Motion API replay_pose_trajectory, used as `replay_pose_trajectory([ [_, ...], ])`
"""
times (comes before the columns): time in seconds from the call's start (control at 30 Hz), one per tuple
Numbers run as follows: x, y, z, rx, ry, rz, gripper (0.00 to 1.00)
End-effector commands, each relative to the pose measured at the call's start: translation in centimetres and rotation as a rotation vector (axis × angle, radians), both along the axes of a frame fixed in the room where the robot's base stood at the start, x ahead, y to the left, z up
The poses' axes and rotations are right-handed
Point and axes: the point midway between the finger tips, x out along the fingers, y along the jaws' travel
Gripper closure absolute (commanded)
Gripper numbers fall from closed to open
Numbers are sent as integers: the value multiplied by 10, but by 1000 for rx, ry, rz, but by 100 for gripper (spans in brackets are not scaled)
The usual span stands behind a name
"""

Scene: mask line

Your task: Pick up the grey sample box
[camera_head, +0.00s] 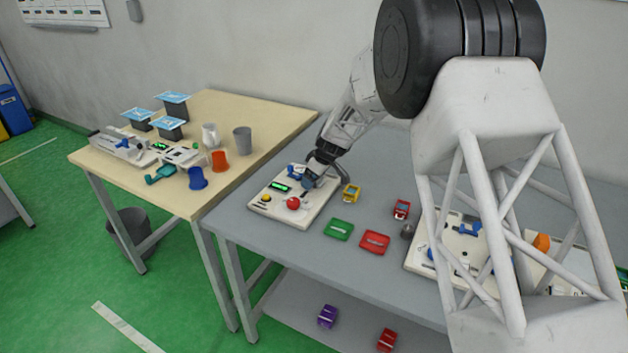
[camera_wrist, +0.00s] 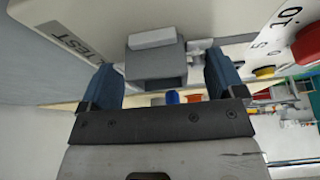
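The grey sample box (camera_wrist: 157,66) shows in the wrist view between the two blue-grey fingers of my gripper (camera_wrist: 163,84). A lighter grey piece (camera_wrist: 152,39) is on its edge. A gap shows between the box and the right finger; the left finger looks close to the box, and I cannot tell if it touches. The fingers are apart. In the head view my gripper (camera_head: 318,172) is low over the back right part of a white panel (camera_head: 268,212) on the grey table. I cannot make out the box there.
The panel has a red button (camera_head: 293,203) and a yellow one (camera_head: 266,198). Yellow (camera_head: 351,193), green (camera_head: 339,229) and red (camera_head: 375,242) trays lie nearby on the grey table (camera_head: 300,262). A second white panel (camera_head: 424,258) is to the right. A wooden table (camera_head: 265,118) stands left.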

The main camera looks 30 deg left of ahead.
Motion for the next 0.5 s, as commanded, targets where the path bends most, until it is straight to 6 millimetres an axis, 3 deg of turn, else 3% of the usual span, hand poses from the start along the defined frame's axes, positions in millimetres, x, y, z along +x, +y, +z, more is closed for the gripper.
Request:
replay_pose_trajectory([
  [0.13, 0, 0, 0, 0, 0, 0, 40],
  [0.5, 0, 0, 5, 1, 0, 1, 40],
])
